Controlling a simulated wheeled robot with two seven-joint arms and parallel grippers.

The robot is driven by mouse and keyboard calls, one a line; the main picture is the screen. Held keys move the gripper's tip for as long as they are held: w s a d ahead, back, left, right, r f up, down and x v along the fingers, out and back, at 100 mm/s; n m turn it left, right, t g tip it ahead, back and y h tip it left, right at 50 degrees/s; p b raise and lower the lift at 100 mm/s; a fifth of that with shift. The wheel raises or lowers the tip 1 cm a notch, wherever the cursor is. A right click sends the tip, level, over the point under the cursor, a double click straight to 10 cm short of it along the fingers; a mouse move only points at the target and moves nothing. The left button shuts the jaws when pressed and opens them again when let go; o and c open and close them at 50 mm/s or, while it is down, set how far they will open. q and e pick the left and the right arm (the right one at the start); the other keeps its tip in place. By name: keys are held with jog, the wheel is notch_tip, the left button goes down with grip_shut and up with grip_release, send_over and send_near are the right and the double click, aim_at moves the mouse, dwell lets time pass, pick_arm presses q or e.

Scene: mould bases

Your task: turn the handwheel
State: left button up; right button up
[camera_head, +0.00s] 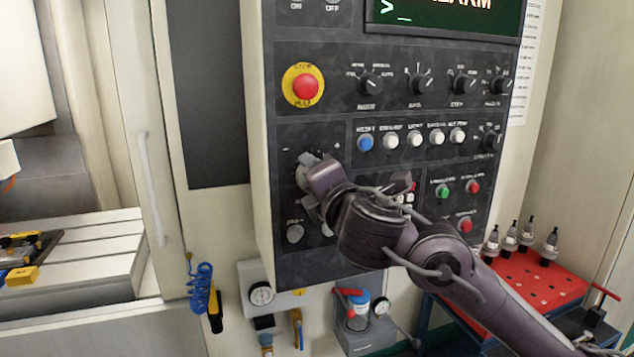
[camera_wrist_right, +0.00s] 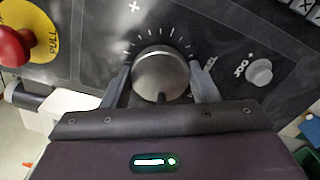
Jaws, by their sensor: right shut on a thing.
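The handwheel (camera_wrist_right: 160,72) is a round silver-grey metal wheel on the dark control panel, with a ring of tick marks and a plus sign around it in the right wrist view. My right gripper (camera_wrist_right: 162,80) is shut on it, one finger on each side of the rim. A small dark handle or peg shows at its near edge. In the head view my right gripper (camera_head: 311,190) is against the panel's lower left part and hides most of the handwheel. My left gripper is not in view.
The red stop button (camera_head: 305,87) on its yellow disc sits above the gripper. A jog knob (camera_head: 295,233) is close below it. Rotary switches (camera_head: 371,84) and lit buttons (camera_head: 390,141) lie to the right. A red tool cart (camera_head: 540,285) stands lower right.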

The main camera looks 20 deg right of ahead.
jog(key=shift+f+n, duration=0.1)
jog(key=shift+n, duration=0.2)
jog(key=o, duration=1)
jog(key=shift+s, duration=0.1)
jog(key=s+p, duration=0.2)
jog(key=s, duration=0.5)
jog(key=shift+s, duration=0.3)
jog(key=shift+d, duration=0.1)
